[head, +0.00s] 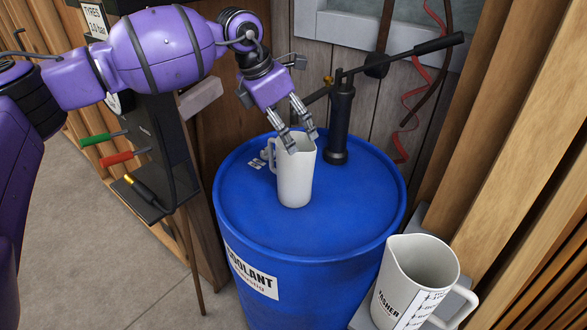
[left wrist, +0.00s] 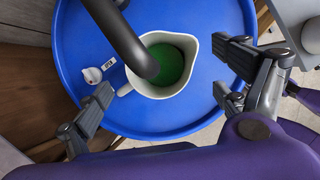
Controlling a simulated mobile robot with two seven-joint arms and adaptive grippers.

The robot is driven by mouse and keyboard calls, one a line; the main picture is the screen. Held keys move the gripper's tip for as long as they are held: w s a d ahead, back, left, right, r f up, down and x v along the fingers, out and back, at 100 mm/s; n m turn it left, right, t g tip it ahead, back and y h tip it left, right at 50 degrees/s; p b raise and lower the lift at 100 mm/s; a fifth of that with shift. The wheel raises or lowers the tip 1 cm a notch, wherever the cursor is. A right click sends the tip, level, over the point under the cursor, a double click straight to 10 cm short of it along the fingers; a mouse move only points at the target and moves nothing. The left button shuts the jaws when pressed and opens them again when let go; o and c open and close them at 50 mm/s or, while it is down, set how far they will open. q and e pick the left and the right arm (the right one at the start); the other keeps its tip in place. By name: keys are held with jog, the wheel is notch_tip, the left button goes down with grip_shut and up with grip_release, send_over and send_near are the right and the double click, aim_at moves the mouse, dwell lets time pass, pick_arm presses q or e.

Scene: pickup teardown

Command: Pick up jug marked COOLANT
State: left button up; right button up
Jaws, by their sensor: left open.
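A white jug (head: 295,178) stands upright on top of the blue drum, and no marking shows on its visible side. The left wrist view looks down into this jug (left wrist: 190,88), which holds green liquid, with its handle toward the lower left. The drum's label (head: 250,273) reads COOLANT. My left gripper (head: 300,128) is open at the jug's rim, its fingers above and in front of it. In the left wrist view the fingers (left wrist: 160,85) are spread to either side of the jug; contact cannot be told. My right gripper is not in view.
A black hand pump (head: 341,120) rises from the blue drum (head: 350,215) close behind the jug; its spout reaches over the jug in the wrist view. A second white jug (head: 415,280), marked WASHER, stands at the lower right. Wooden slats close in the right side.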

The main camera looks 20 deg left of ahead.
aim_at(288, 168)
pick_arm(q)
jog(key=x, duration=0.5)
jog(key=shift+a+f, duration=0.3)
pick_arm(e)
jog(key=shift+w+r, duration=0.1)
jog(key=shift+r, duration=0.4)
pick_arm(q)
jog(key=c, duration=1.9)
jog(key=shift+r, duration=0.1)
jog(key=shift+c, duration=1.2)
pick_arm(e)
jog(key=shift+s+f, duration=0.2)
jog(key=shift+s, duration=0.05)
pick_arm(q)
jog(key=shift+p, duration=0.3)
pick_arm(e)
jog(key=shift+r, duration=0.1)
